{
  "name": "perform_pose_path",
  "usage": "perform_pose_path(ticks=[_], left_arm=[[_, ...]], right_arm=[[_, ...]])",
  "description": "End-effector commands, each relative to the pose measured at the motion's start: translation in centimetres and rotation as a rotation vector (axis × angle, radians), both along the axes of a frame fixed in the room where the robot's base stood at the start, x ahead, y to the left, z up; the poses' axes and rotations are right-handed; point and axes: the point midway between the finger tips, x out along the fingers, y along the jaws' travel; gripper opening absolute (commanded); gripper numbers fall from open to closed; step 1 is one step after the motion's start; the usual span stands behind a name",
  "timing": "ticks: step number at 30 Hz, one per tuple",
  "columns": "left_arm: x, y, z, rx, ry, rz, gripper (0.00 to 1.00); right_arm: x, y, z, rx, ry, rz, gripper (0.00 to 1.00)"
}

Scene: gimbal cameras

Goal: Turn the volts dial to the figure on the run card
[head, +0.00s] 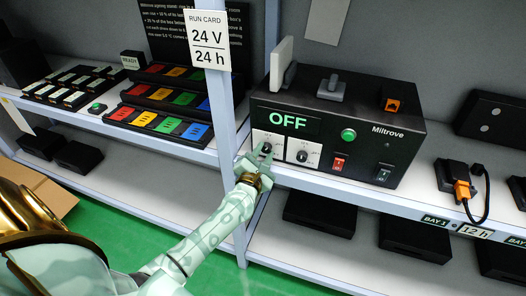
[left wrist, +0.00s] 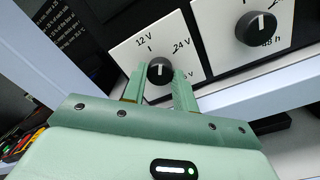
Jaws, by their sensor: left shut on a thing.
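The run card (head: 208,40) on the shelf post reads 24 V and 24 h. The black charger box (head: 340,125) has a display (head: 287,122) showing OFF. The volts dial (left wrist: 160,67) is a black knob with a white line on a white plate marked 12 V and 24 V; a third mark is partly hidden. Its line points roughly up in the left wrist view, towards the 12 V side; the exact setting is hard to tell. My left gripper (head: 264,156) is shut on this dial, with a finger on each side. My right gripper is not in view.
A second dial (left wrist: 257,24), with an h scale, sits right beside the volts dial. A green button (head: 348,134), a red switch (head: 338,163) and a black switch (head: 384,173) are farther right. The shelf post (head: 222,110) stands close left of the box.

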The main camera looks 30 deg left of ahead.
Motion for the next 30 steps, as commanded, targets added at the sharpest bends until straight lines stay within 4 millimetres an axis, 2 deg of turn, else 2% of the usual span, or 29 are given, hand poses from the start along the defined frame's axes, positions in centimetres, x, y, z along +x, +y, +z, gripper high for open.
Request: perform_pose_path(ticks=[15, 21, 30], left_arm=[[0.0, 0.0, 0.1, 0.437, 0.105, -0.001, 0.06], [0.0, 0.0, 0.1, 0.547, 0.131, 0.0, 0.06], [0.0, 0.0, 0.0, 0.624, 0.15, -0.001, 0.06]], right_arm=[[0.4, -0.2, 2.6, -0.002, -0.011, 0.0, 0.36], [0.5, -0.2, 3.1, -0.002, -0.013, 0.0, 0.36], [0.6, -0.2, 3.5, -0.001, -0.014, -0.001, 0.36]])
